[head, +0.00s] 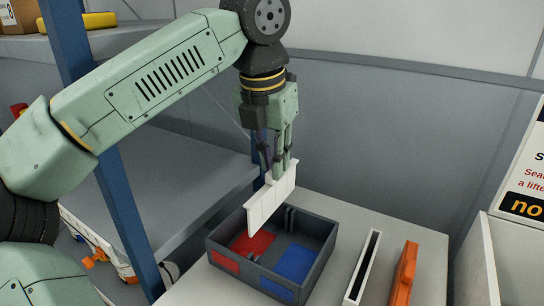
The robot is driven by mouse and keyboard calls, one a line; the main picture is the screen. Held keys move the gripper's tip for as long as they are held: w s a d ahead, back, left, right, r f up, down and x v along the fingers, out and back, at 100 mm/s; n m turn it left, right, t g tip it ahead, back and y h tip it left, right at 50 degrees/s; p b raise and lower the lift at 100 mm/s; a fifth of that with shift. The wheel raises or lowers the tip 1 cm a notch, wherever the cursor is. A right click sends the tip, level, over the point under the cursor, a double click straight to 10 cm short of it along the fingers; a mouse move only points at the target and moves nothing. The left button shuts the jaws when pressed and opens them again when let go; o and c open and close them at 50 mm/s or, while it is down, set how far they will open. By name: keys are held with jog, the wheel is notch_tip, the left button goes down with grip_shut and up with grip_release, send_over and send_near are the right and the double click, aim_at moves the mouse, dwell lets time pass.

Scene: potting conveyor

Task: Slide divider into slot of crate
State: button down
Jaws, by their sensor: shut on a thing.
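The divider (268,204) is a thin white panel. My gripper (277,178) is shut on its upper edge and holds it upright above the crate. The crate (219,241) is a dark grey open box on the light table, with a red area (251,243) and a blue area (294,262) inside. Dark slot guides (289,219) show on its far inner wall, and a similar piece shows near the front wall. The divider's lower edge overlaps the crate opening in the picture; I cannot tell whether it touches a slot.
On the table (405,232), right of the crate, stand a narrow white holder with a dark opening (362,266) and an orange piece (404,273). A blue post (122,205) and grey shelf (180,175) are on the left. A white bin wall (473,262) is at the right.

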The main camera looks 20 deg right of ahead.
aim_at(273, 212)
jog(key=shift+f+b, duration=1.45)
jog(key=shift+f, duration=0.55)
jog(key=shift+f+b, duration=2.9)
jog(key=shift+f, duration=1.4)
jog(key=c, duration=1.5)
grip_release()
jog(key=shift+r, duration=0.1)
jog(key=r, duration=0.4)
jog(key=s+a+r, duration=0.1)
jog(key=r, duration=0.6)
jog(key=shift+s+a+r, duration=0.35)
